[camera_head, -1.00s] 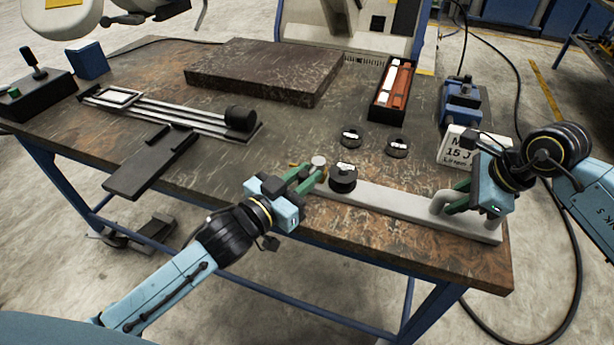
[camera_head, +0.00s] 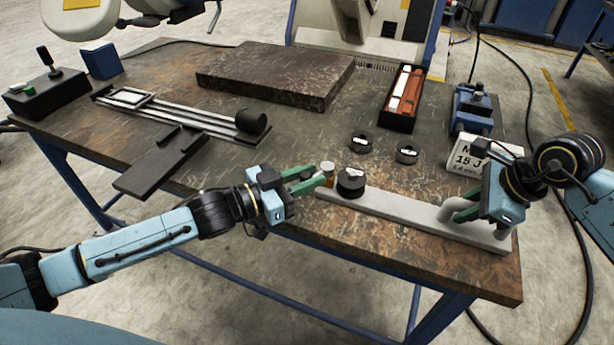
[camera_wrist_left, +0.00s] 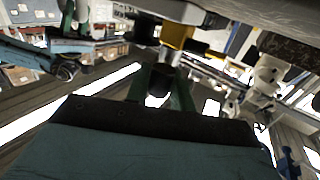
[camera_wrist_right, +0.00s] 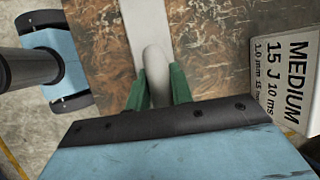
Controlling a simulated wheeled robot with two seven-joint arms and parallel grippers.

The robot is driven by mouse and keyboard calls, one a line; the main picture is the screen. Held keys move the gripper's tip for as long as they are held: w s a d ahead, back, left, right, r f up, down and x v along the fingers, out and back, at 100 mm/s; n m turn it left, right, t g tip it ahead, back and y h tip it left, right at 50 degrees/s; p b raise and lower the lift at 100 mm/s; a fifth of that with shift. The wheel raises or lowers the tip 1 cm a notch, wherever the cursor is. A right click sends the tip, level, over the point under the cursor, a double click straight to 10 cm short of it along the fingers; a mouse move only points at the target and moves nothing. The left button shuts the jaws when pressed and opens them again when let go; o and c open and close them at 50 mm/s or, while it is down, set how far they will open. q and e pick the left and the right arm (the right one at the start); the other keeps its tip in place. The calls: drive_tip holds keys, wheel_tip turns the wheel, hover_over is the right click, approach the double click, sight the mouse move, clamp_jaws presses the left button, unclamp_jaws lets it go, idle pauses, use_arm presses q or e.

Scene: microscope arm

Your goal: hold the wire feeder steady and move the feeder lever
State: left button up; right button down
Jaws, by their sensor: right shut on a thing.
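The wire feeder (camera_head: 400,215) is a long pale grey bar along the table's front edge, with a black round knob (camera_head: 351,180) on top. A brass part with a pale cap (camera_head: 327,172) sits at its left end. My right gripper (camera_head: 462,212) is shut on the grey curved handle at the bar's right end; the right wrist view shows this handle (camera_wrist_right: 154,65) between the green fingers. My left gripper (camera_head: 308,182) is at the left end, its fingers apart around a small dark piece, seemingly the feeder lever (camera_wrist_left: 158,82). Contact there cannot be told.
Two black discs (camera_head: 361,143) lie behind the bar. A white sign (camera_head: 482,155) reading MEDIUM and a blue device (camera_head: 473,112) stand at the right. A dark slab (camera_head: 275,75), a tray of rods (camera_head: 403,98) and a rail fixture (camera_head: 185,115) occupy the back and left.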

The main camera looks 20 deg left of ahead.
use_arm(q)
drive_tip(key=o, duration=0.3)
use_arm(e)
drive_tip(key=shift+r, duration=0.1)
use_arm(q)
drive_tip(key=shift+v, duration=6)
use_arm(e)
drive_tip(key=c, duration=1.1)
unclamp_jaws()
drive_tip(key=shift+c, duration=0.2)
